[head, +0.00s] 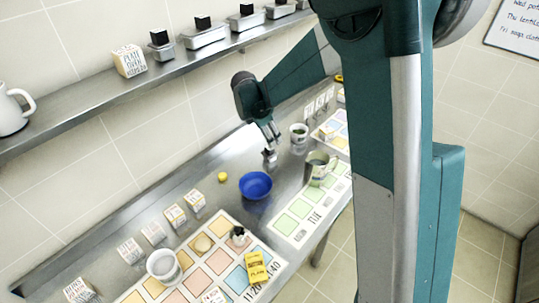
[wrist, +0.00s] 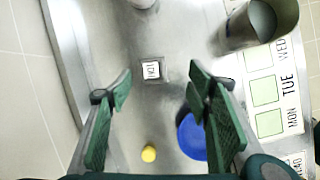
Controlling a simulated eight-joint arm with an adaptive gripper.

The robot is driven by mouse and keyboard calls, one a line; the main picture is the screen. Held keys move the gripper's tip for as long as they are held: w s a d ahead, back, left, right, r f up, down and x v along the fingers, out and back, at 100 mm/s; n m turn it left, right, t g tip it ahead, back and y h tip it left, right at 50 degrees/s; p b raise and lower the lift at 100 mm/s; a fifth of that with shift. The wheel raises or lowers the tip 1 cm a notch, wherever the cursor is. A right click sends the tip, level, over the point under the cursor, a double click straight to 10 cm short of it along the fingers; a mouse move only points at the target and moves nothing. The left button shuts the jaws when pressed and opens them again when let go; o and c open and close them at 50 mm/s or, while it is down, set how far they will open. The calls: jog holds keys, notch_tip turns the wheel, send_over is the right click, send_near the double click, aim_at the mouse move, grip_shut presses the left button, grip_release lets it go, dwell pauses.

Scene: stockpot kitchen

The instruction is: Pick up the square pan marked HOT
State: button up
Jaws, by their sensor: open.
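A small square metal pan (wrist: 151,71) with a white label on top sits on the steel counter in the wrist view. Its lettering is too small to read surely, so I cannot confirm HOT. It also shows in the head view (head: 270,156), partly hidden by my gripper (head: 269,137). In the wrist view my gripper (wrist: 160,86) is open and empty, its fingers spread to either side of the pan's position in the picture. The remaining height above the pan is hard to judge.
A blue bowl (head: 256,185), a small yellow object (head: 223,177) and a grey metal jug (head: 318,168) stand nearby. A green-filled cup (head: 299,131) is behind. Several metal pans with black tags line the wall shelf (head: 100,90). Small labelled boxes (head: 175,215) and coloured charts (head: 300,215) occupy the counter.

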aim_at(266, 154)
jog(key=shift+n+h, duration=0.3)
jog(key=shift+n, duration=0.5)
jog(key=f, duration=0.1)
jog(key=w+a+f, duration=0.2)
jog(key=f, duration=0.1)
jog(key=shift+f, duration=0.1)
jog(key=shift+x, duration=1.2)
jog(key=shift+s+x, duration=0.15)
jog(key=shift+x, duration=1.15)
jog(key=shift+s+x, duration=0.1)
jog(key=shift+x, duration=1.2)
jog(key=shift+d, duration=0.15)
jog(key=c, duration=0.9)
